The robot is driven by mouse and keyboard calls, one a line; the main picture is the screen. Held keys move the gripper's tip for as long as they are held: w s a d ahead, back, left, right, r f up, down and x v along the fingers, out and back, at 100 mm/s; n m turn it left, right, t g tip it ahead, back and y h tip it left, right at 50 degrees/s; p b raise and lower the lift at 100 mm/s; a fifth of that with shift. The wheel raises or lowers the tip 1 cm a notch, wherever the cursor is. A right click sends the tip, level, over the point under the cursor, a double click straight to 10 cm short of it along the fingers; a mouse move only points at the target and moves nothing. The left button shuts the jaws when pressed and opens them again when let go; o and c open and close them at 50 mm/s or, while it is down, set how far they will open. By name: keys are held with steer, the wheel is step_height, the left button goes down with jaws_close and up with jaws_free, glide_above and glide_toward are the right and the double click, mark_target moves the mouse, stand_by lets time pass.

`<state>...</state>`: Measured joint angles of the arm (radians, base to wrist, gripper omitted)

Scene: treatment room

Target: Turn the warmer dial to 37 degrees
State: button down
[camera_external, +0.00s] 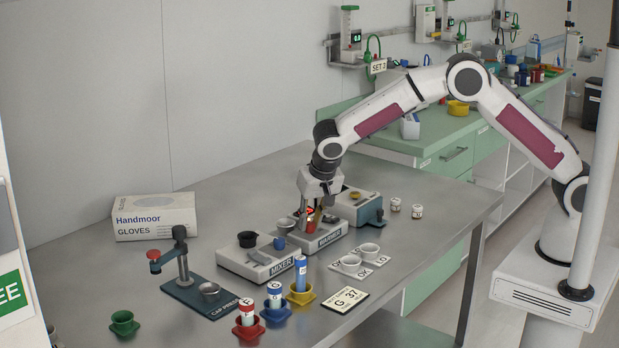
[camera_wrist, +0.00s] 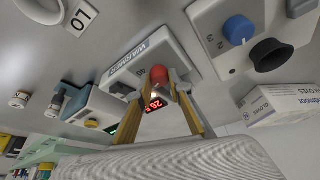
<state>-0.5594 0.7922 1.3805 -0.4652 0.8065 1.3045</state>
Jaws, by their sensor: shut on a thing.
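The warmer (camera_external: 330,236) is a pale box with a WARMER label, on the steel table beside the mixer (camera_external: 246,262). In the wrist view the warmer (camera_wrist: 192,62) shows a red dial (camera_wrist: 158,74), with a number by it that looks like 40. A red-lit display (camera_wrist: 153,106) shows between my fingers; its digits look like 26 but are hard to read. My gripper (camera_external: 309,213) points down over the warmer. In the wrist view my gripper (camera_wrist: 160,90) has its yellowish fingertips shut on the red dial, one on each side. The dial's pointer is hidden.
A card reading G 37 (camera_external: 345,299) lies at the front edge. Colored cups with tubes, including a blue tube (camera_external: 300,273), stand nearby.

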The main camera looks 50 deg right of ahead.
mark_target(310, 224)
steer(key=shift+m+g, duration=0.3)
steer(key=shift+m, duration=0.5)
steer(key=shift+h, duration=0.3)
steer(key=c, duration=1.8)
jaws_free()
steer(key=shift+c, duration=0.2)
steer(key=shift+a+r, duration=0.1)
steer(key=shift+r, duration=0.05)
steer(key=shift+s+a+r, duration=0.1)
steer(key=shift+s+r, duration=0.15)
steer(key=shift+r, duration=0.25)
steer(key=shift+s+a+r, duration=0.35)
steer(key=shift+s+r, duration=0.1)
steer(key=shift+r, duration=0.3)
steer(key=s+a, duration=0.6)
steer(key=s, duration=0.3)
steer(key=shift+s+a, duration=0.2)
steer(key=shift+a, duration=0.05)
